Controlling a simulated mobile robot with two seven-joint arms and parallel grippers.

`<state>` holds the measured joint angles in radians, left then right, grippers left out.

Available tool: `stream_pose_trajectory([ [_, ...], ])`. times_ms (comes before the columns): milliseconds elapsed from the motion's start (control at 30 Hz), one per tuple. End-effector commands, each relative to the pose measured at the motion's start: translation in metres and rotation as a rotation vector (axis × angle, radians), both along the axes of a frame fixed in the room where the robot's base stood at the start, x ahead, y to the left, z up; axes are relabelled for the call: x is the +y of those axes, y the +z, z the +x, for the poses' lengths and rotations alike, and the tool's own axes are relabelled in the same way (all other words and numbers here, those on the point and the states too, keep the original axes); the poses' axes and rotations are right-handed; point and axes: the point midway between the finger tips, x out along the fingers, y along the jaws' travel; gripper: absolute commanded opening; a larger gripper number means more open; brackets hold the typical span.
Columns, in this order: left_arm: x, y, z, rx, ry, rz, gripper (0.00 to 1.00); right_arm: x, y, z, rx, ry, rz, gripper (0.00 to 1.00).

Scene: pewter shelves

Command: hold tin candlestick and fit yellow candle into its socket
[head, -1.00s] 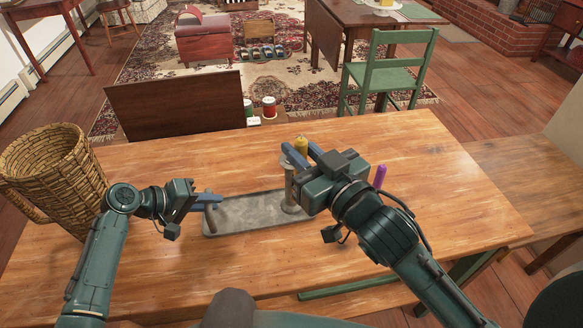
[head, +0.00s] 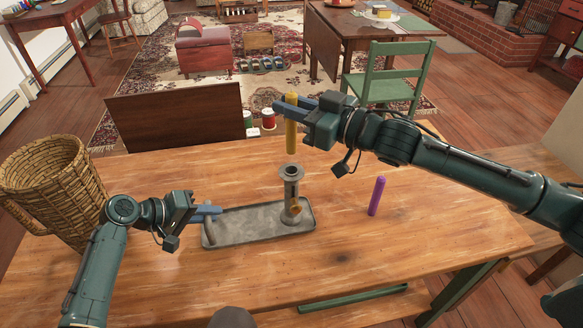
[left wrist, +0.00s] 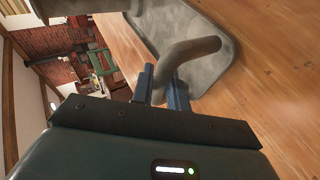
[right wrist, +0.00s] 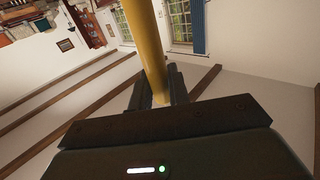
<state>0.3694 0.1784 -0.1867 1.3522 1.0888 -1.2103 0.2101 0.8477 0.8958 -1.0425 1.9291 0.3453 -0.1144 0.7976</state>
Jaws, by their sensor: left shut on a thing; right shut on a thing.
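The tin candlestick is a grey column (head: 291,190) with an open, empty-looking socket on top, standing on a long shallow tin tray (head: 250,222) on the table. My left gripper (head: 212,211) is shut on the curved handle at the tray's left end; the handle (left wrist: 190,48) shows between the fingers in the left wrist view. My right gripper (head: 287,104) is shut on the yellow candle (head: 291,138), which also shows in the right wrist view (right wrist: 145,40). The candle hangs roughly upright, its lower end a little above the socket in the head view, apart from it.
A wicker basket (head: 50,185) is at the left. A dark board (head: 175,118) stands beyond the far edge. The table's right side is mostly clear.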

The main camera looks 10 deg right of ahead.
Motion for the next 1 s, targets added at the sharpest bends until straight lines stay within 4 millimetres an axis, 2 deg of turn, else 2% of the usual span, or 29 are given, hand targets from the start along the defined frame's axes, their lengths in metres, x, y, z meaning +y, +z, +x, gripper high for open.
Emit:
stream_pose_trajectory([
  [33,0.000,0.000,0.000,0.000,0.000,-0.001,0.00,0.000,-0.013,0.000,0.009,-0.001,0.001,0.00],
  [200,0.000,0.000,0.000,0.000,0.000,-0.001,0.00,0.000,-0.041,-0.001,0.006,0.000,0.001,0.00],
  [433,0.000,0.000,0.000,0.000,0.000,-0.001,0.00,0.001,-0.060,-0.001,0.003,0.000,0.001,0.00],
  [600,0.000,0.000,0.000,0.000,0.000,-0.001,0.00,0.001,-0.084,0.000,0.004,-0.001,0.001,0.00],
  [1000,0.000,0.000,0.000,0.000,0.000,-0.001,0.00,0.001,-0.090,0.000,-0.001,0.000,-0.001,0.00],
])
